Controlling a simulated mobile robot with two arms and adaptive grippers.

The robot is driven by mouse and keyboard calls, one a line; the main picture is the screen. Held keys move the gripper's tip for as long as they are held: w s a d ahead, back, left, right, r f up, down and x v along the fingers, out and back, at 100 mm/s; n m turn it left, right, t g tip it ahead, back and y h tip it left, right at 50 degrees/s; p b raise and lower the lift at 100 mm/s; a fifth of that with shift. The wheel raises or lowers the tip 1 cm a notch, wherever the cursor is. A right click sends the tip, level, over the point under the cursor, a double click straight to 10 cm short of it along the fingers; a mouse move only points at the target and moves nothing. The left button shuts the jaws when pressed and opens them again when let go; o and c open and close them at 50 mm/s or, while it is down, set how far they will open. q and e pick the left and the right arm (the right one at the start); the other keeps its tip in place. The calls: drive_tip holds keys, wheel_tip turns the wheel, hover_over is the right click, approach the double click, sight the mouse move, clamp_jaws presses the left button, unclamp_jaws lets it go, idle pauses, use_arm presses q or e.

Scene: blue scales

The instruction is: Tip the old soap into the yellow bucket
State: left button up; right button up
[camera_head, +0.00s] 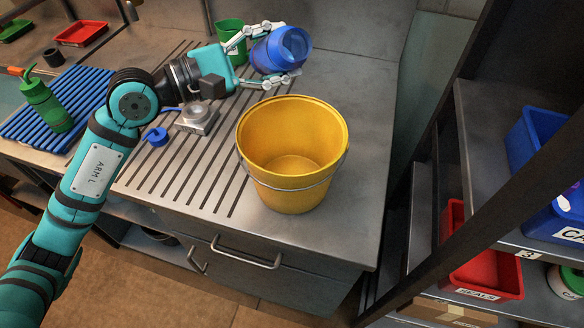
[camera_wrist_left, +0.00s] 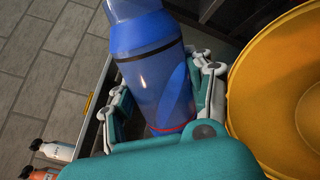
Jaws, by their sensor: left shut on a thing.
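My left gripper (camera_head: 287,50) is shut on a blue bottle (camera_head: 277,52), with one finger on each side of it. The bottle is tilted and held behind and above the far rim of the yellow bucket (camera_head: 290,190). In the left wrist view the bottle (camera_wrist_left: 150,75) looks partly see-through, with a dark line around it. The bucket stands upright on the steel counter, and its visible inside looks empty. It also shows at the right of the left wrist view (camera_wrist_left: 270,85). No stream of soap shows. My right gripper is out of view.
A green cup (camera_head: 231,40) stands behind the gripper. Shelves with a red bin (camera_head: 485,275) are at right.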

use_arm(q)
drive_tip(key=m+b, duration=0.1)
drive_tip(key=b, duration=0.1)
drive_tip(key=shift+w+f+b, duration=0.1)
drive_tip(key=shift+f+b, duration=0.2)
drive_tip(key=shift+f, duration=0.1)
drive_tip(key=shift+r, duration=0.1)
idle(0.3)
idle(0.3)
drive_tip(key=m+b, duration=0.1)
drive_tip(key=b, duration=0.1)
drive_tip(key=shift+w+f+b, duration=0.1)
drive_tip(key=shift+f+b, duration=0.25)
drive_tip(key=shift+f, duration=0.05)
drive_tip(key=shift+a+m, duration=0.1)
drive_tip(key=shift+m, duration=0.3)
drive_tip(key=shift+r, duration=0.1)
